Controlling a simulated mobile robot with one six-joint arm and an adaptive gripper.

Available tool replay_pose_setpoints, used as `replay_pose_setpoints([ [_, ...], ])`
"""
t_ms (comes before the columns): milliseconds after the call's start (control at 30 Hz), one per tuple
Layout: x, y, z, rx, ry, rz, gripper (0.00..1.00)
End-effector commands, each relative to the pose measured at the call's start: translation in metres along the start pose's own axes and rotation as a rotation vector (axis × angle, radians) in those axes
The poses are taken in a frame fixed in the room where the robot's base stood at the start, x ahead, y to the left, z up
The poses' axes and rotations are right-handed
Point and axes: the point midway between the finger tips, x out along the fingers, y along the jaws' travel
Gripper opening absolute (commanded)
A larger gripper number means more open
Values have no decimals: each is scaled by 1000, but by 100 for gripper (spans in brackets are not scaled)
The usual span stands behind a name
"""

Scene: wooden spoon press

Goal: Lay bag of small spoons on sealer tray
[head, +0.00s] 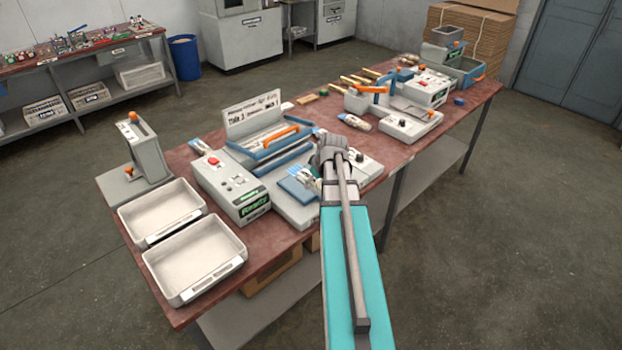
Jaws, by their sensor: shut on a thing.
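My gripper (315,172) hangs over the middle of the bench, past the end of my teal arm. It is shut on a small bag of spoons (302,173) with a blue end, partly hidden by the fingers. The bag is just above or touching a blue pad (298,190) on a grey plate; I cannot tell which. Behind stands the sealer (262,152), a blue-edged unit with an orange handle and a sign. Its control box (232,190) with a lit green display is to the left. Which surface is the sealer tray is not clear.
Two empty white bins (165,212) stand at the bench's near left, beside a grey upright device (148,150). Similar bags lie at the back (355,122) and behind the control box (204,149). A second machine (405,125) stands to the right, with several wooden pieces behind.

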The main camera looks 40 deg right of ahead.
Motion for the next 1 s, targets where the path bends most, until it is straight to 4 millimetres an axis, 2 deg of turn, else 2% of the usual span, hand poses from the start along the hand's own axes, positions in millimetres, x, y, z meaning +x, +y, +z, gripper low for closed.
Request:
replay_pose_setpoints([
  [167,-10,6,-2,0,0,-1,34],
  [600,-59,47,2,-2,0,-1,34],
  [1000,-62,52,4,-4,1,-2,34],
])
